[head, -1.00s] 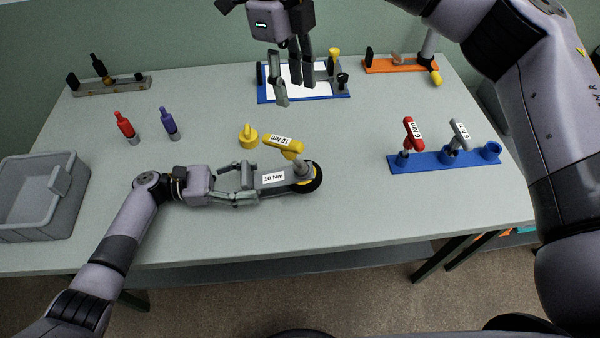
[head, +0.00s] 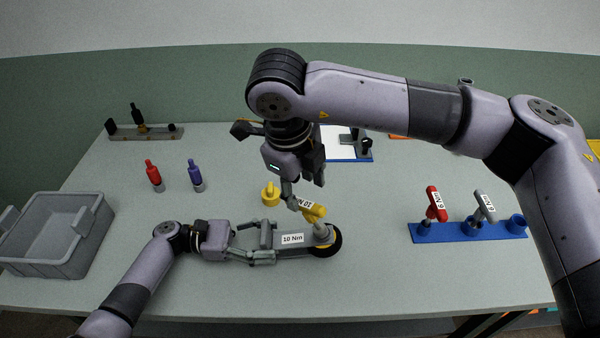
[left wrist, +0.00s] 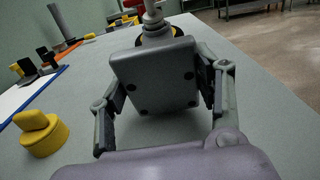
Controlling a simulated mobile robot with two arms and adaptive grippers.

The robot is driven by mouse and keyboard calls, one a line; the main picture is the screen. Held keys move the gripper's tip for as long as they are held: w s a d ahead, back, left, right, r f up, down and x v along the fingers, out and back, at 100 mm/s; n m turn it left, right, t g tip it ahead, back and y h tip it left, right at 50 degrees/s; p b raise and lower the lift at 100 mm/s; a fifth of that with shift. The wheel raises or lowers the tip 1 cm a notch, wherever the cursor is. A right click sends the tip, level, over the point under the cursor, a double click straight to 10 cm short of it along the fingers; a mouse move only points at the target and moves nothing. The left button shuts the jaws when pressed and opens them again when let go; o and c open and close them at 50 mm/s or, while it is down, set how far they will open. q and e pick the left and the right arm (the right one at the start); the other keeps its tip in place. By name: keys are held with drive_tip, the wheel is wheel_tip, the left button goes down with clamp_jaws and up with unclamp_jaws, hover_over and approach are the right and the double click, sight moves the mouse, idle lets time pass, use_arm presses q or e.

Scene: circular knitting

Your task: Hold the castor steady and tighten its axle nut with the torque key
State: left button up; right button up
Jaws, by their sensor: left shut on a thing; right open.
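The castor, a grey block with a "10 Nm" label (head: 292,239) and a black-and-yellow wheel (head: 336,246), lies on the table. My left gripper (head: 262,241) is shut on the block's left end. In the left wrist view the castor's grey plate (left wrist: 156,76) sits between the fingers. The yellow torque key marked 10 Nm (head: 314,213) stands on the castor's wheel end, its handle tilted. My right gripper (head: 303,193) is open just above the left end of the key's handle. I cannot tell whether it touches the handle.
A blue rack (head: 455,233) at right holds a red key (head: 436,204) and a grey key (head: 484,205). A yellow knobbed piece (head: 270,194) stands behind the castor. Red (head: 154,176) and blue (head: 196,176) bottles and a grey bin (head: 55,235) are at left.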

sight(305, 201)
use_arm(q)
drive_tip(key=shift+r, duration=0.15)
use_arm(e)
drive_tip(key=x, duration=0.8)
drive_tip(key=shift+f, duration=0.1)
drive_tip(key=shift+c, duration=0.5)
clamp_jaws()
drive_tip(key=c, duration=0.5)
unclamp_jaws()
drive_tip(key=shift+c, duration=0.2)
clamp_jaws()
drive_tip(key=shift+w+v, duration=0.2)
drive_tip(key=shift+v, duration=0.8)
drive_tip(key=shift+w+v, duration=0.2)
drive_tip(key=shift+v, duration=0.8)
drive_tip(key=shift+a, duration=0.15)
use_arm(q)
drive_tip(key=o, duration=1.1)
use_arm(e)
drive_tip(key=shift+s, duration=0.1)
